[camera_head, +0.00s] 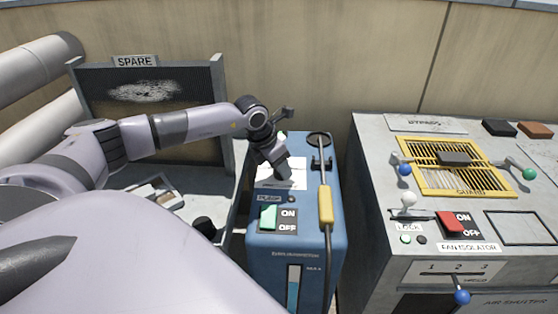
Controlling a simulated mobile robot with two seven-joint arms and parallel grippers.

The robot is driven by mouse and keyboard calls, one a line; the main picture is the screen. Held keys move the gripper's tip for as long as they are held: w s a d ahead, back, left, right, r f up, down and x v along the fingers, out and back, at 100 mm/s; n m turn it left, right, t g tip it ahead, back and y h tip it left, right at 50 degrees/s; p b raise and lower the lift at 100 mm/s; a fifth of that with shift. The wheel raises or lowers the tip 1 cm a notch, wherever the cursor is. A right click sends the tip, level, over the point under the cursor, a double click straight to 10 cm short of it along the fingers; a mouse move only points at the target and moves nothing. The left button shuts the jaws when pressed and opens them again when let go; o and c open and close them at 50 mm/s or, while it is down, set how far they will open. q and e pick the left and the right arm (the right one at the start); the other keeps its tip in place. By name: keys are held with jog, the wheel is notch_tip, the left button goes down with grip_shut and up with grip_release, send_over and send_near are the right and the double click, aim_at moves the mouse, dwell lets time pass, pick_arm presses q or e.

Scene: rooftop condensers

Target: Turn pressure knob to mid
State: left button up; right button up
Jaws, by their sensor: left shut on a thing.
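My left arm reaches in from the left over a blue pump unit (328,210). My left gripper (284,174) points down at the white dial plate (268,182) on top of this unit. It is shut on what seems to be the pressure knob, which the gripper hides. The knob's pointer and most of the dial markings cannot be read. My right gripper is not in view.
A green PUMP switch (269,217) and a yellow-handled hose (325,205) sit close to the gripper. A grey cabinet (375,180) with a yellow guard (418,175) and fan isolator (448,222) stands right. A SPARE panel (150,95) stands behind my arm.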

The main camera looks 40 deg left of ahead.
pick_arm(q)
jog(key=n+y, duration=0.1)
jog(key=n, duration=0.1)
jog(key=shift+d+n, duration=0.15)
jog(key=shift+n, duration=0.25)
jog(key=shift+n+y, duration=0.9)
jog(key=shift+n, duration=1.3)
jog(key=o, duration=1.1)
jog(key=shift+c, duration=0.2)
jog(key=v, duration=0.7)
jog(key=shift+p, duration=0.3)
jog(key=shift+r, duration=0.1)
